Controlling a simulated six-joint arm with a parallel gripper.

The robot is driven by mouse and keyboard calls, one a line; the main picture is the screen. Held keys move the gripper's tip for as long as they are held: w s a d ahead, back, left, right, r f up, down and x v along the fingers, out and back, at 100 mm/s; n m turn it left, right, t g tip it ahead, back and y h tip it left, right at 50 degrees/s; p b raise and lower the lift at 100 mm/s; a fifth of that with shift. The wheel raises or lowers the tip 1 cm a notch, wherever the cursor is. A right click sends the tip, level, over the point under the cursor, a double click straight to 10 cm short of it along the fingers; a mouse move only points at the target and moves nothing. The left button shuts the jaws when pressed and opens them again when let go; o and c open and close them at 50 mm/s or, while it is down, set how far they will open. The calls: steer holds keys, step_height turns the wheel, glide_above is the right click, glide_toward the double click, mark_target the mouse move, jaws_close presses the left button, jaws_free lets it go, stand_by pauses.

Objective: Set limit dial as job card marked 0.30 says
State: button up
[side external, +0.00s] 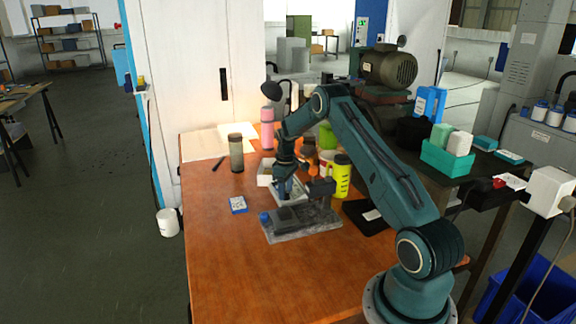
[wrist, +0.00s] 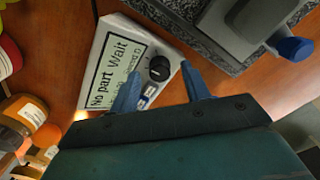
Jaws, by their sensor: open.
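A white gauge unit with a display (wrist: 118,65) lies under my gripper in the wrist view. Its screen reads "No part Wait", with a smaller line I cannot read fully. A black round dial (wrist: 159,68) with a pointer mark sits at its end, beside small blue-white buttons (wrist: 146,97). My gripper (wrist: 161,69) is open, its two blue fingertips on either side of the dial in the picture; I cannot tell whether they touch it. My gripper also shows low over the table in the side view (side external: 286,192). I cannot make out a card marked 0.30.
A grey stone plate (side external: 325,222) with a dark fixture and blue knob stands close in front. A small blue-white card (side external: 238,204) lies left of it. Bottles, including a yellow one (side external: 341,177), crowd the right. The table's front left (side external: 225,260) is clear.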

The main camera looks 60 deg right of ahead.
steer(key=shift+f, duration=0.3)
steer(key=c, duration=1)
steer(key=shift+m, duration=0.3)
steer(key=m, duration=0.8)
steer(key=shift+m, duration=0.3)
